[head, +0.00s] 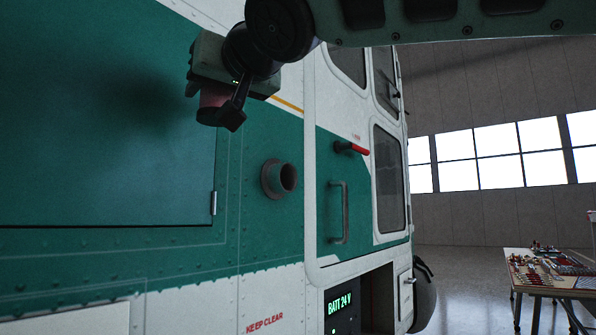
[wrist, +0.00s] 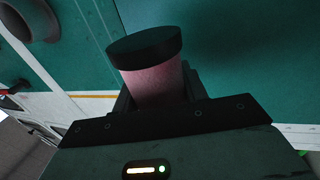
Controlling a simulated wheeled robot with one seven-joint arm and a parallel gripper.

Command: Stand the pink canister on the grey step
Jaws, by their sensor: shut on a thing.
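My gripper (head: 222,112) is at the upper left of the head view, in front of the green and white helicopter side. It is shut on the pink canister (head: 212,97), which is held in the air and partly hidden by a dark finger. In the wrist view, the canister (wrist: 157,84) sits between the fingers of my gripper (wrist: 160,98). Its dark cap (wrist: 145,46) points away from the palm, and its other end is hidden. I cannot make out a grey step in either view.
A round pipe (head: 281,179) sticks out of the helicopter side (head: 262,225), right of and below my gripper. A red-ended handle (head: 352,148) and a grab bar (head: 340,212) are further right. A table with small parts (head: 548,284) stands at the far right, with open floor before it.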

